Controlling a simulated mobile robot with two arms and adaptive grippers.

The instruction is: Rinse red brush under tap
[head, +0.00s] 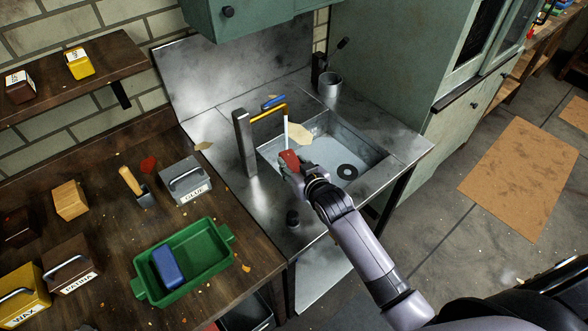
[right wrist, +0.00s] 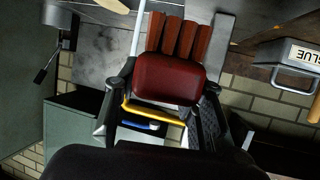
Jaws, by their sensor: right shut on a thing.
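The red brush (head: 290,158) is in my right gripper (head: 297,170), which is shut on it over the left part of the metal sink (head: 376,160). In the right wrist view the red block of the brush (right wrist: 168,78) sits between both fingers, with reddish-brown bristles beyond it. The tap (head: 243,140) is a grey post with a yellow spout and a blue lever (head: 273,102). A thin pale stream of water (head: 286,128) runs from the spout down to the brush. Whether it wets the bristles cannot be told. My left gripper is not in view.
A black drain ring (head: 347,172) lies in the sink. Left on the wooden bench are a green tray (head: 222,240) holding a blue block (head: 168,268), a GLUE box (head: 186,182) and a wooden-handled tool (head: 132,183). A green cabinet stands at right.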

